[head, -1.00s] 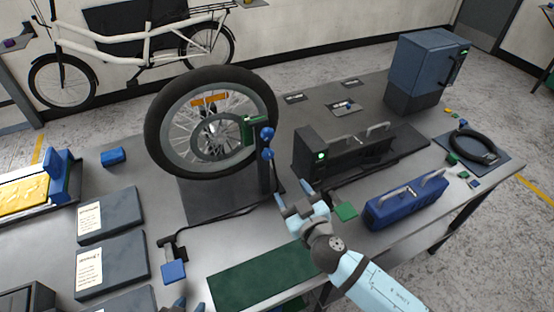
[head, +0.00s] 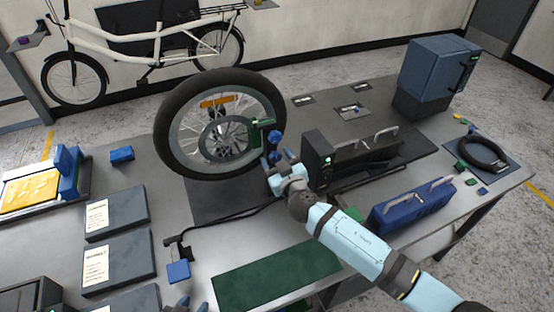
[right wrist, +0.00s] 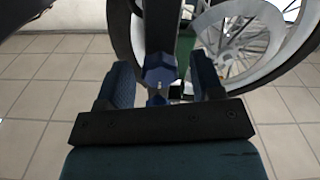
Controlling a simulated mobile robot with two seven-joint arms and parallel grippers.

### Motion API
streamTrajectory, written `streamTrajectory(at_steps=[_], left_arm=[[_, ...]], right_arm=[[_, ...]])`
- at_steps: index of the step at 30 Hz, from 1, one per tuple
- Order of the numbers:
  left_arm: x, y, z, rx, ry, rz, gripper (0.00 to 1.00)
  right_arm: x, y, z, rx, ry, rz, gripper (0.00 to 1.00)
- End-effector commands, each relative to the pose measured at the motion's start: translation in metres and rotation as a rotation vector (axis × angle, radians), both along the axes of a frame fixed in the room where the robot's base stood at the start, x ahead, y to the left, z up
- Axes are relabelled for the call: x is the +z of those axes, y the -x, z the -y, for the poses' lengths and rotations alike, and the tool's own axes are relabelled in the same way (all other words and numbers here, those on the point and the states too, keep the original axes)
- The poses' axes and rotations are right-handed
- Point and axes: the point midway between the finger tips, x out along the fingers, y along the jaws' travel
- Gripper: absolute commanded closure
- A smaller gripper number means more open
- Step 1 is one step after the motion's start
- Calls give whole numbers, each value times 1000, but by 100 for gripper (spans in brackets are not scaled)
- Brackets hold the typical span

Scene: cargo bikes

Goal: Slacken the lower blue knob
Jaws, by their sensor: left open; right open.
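Two blue knobs sit one above the other on a dark post beside the spoked wheel (head: 168,148). The upper blue knob (head: 274,136) is clear of my gripper. The lower blue knob (head: 275,156) is partly hidden by my right gripper (head: 279,163), which is open with its fingertips close to it. In the right wrist view a blue knob (right wrist: 160,72) shows between the open fingers of the right gripper (right wrist: 163,82), with gaps on both sides. My left gripper (head: 192,306) shows only its fingertips at the bottom edge, open and empty.
A green caliper (head: 260,133) is at the wheel's right side. A black device with a handle (head: 350,163) stands close right of my right gripper. A blue toolbox (head: 410,208), green mat (head: 275,277) and dark boxes (head: 118,262) lie around. A cable crosses the table.

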Motion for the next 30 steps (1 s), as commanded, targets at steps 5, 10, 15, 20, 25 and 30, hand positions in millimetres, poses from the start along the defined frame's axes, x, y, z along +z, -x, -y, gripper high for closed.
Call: streamTrajectory(at_steps=[5,10,15,20,25,30], left_arm=[[0,0,0,-1,0,-1,57],[0,0,1,-2,1,0,57],[0,0,1,-2,0,0,57],[-1,0,1,-2,0,0,57],[-3,0,1,-2,1,1,57],[-7,-1,1,-4,1,0,57]], right_arm=[[0,0,0,0,0,0,39],[0,0,0,0,0,0,76],[0,0,0,0,0,0,88],[-1,0,0,0,17,7,88],[-1,0,1,-1,74,30,88],[-2,0,0,-1,183,75,88]])
